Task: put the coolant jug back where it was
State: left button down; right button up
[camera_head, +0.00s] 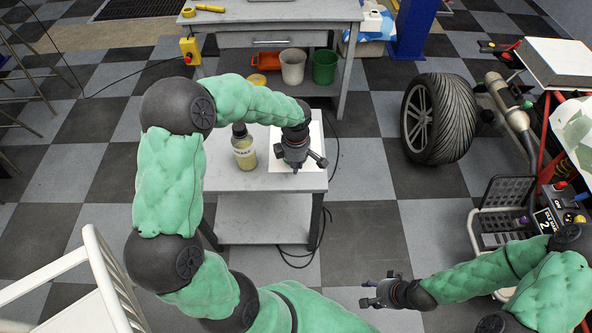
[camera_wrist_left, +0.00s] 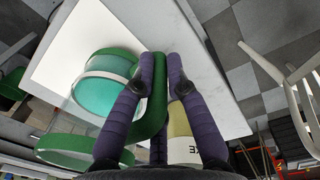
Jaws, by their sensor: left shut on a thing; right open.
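The coolant jug shows in the left wrist view as a clear vessel with teal liquid (camera_wrist_left: 105,97), green bands and a green handle (camera_wrist_left: 157,100). My left gripper (camera_wrist_left: 160,62) has its purple fingers shut around that handle. In the head view my left gripper (camera_head: 300,163) is over a white sheet (camera_head: 279,160) on the small table, and it and the arm hide the jug. I cannot tell whether the jug touches the sheet. My right gripper (camera_head: 373,293) is open and empty above the floor, at the lower right.
A bottle with yellowish contents (camera_head: 244,152) stands on the small grey table (camera_head: 225,180), left of my left gripper. A workbench (camera_head: 285,12) with buckets (camera_head: 292,67) is behind. A tyre (camera_head: 437,118) and a crate (camera_head: 490,222) are at the right. A white chair (camera_head: 100,270) is at lower left.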

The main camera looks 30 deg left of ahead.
pick_arm(q)
jog(key=shift+f, duration=1.2)
jog(key=shift+f+b, duration=0.1)
jog(key=shift+b, duration=0.25)
jog(key=c, duration=1.3)
grip_release()
jog(key=shift+o, duration=0.2)
jog(key=shift+d, duration=0.1)
jog(key=r+p, duration=0.1)
jog(key=r, duration=0.3)
jog(key=r+p, duration=0.1)
jog(key=r, duration=0.3)
jog(key=r+p, duration=0.2)
jog(key=r, duration=0.2)
jog(key=shift+s+d+r, duration=0.1)
jog(key=shift+s, duration=0.15)
